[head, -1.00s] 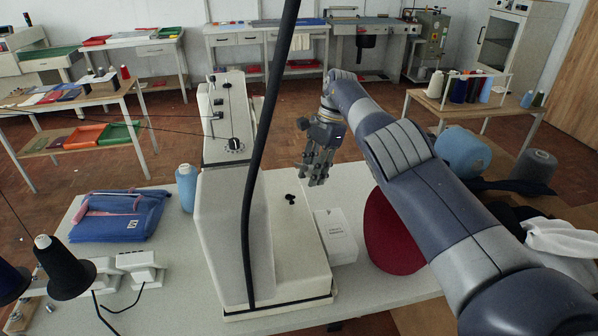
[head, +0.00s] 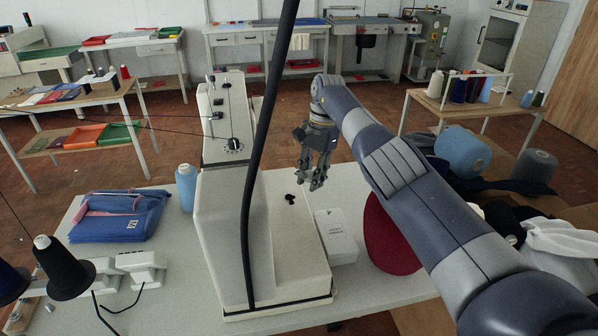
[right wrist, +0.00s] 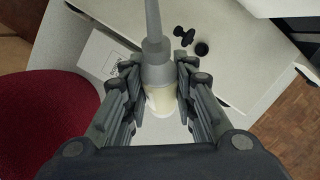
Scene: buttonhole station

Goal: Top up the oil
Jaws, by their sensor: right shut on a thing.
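My right gripper (head: 314,184) hangs in the air beside the white buttonhole machine (head: 228,205), above its right side. In the right wrist view the gripper (right wrist: 160,88) is shut on an oil bottle (right wrist: 162,98) with a pale body, grey collar and long grey spout. The bottle cannot be made out in the head view. On the machine's top face are a dark round fitting (right wrist: 202,48) and a small black knobbed piece (right wrist: 184,36) next to it. They show as small black spots (head: 290,198) in the head view. My left gripper is out of view.
A black hose crosses before the machine.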

